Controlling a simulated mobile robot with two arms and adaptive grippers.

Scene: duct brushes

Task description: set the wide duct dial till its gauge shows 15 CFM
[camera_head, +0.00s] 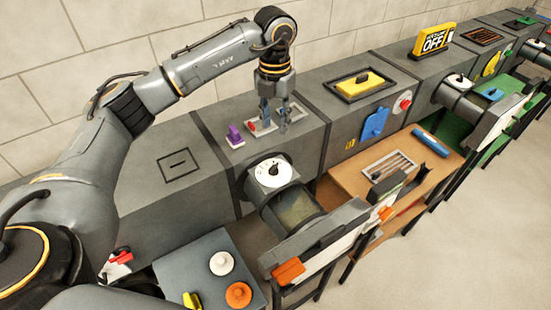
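A white round dial (271,173) with a dark knob sits on the front of the near grey duct. A second, smaller white dial (458,81) with a dark knob is on a duct further back at the right. I cannot tell from labels which is the wide duct's dial, and no gauge number is readable. My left gripper (274,118) points down over the near duct's top, above and behind the near dial and apart from it. Its fingers are spread, with nothing visibly held. My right gripper is not in view.
A purple piece (235,135) stands left of my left gripper, near a tray (297,113) with a red item. A low table (203,247) holds white and orange knobs. An open hatch (318,240) juts out below the dial.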

